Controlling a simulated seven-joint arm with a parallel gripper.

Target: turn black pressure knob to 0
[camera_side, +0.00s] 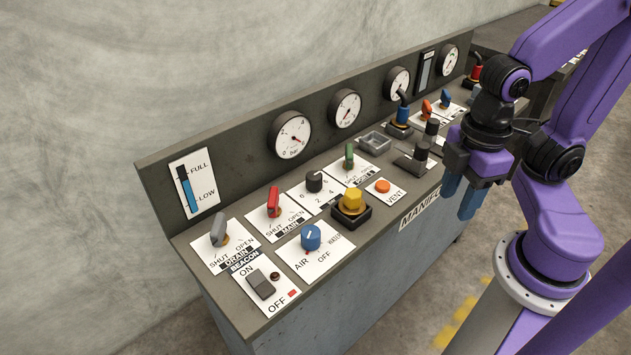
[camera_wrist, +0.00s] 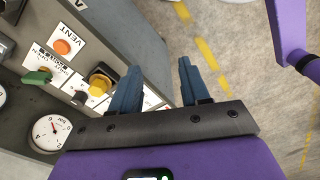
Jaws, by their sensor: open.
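The black pressure knob (camera_side: 314,181) stands on a white plate (camera_side: 322,199) marked with numbers, in the middle of the grey panel in the side view. Which number it points to cannot be made out. In the wrist view a dark knob (camera_wrist: 79,98), likely the same one, shows small between the yellow knob and a gauge. My gripper (camera_side: 461,199) is open and empty, hanging just beyond the panel's front edge, to the right of the knob and well apart from it. In the wrist view its blue fingers (camera_wrist: 160,68) are spread over the floor and panel edge.
A yellow knob (camera_side: 352,201) on a black base and an orange vent button (camera_side: 382,186) stand near the black knob. A red valve handle (camera_side: 273,201), green valve handle (camera_side: 349,156) and blue air knob (camera_side: 310,237) surround it. Gauges (camera_side: 290,136) line the back wall.

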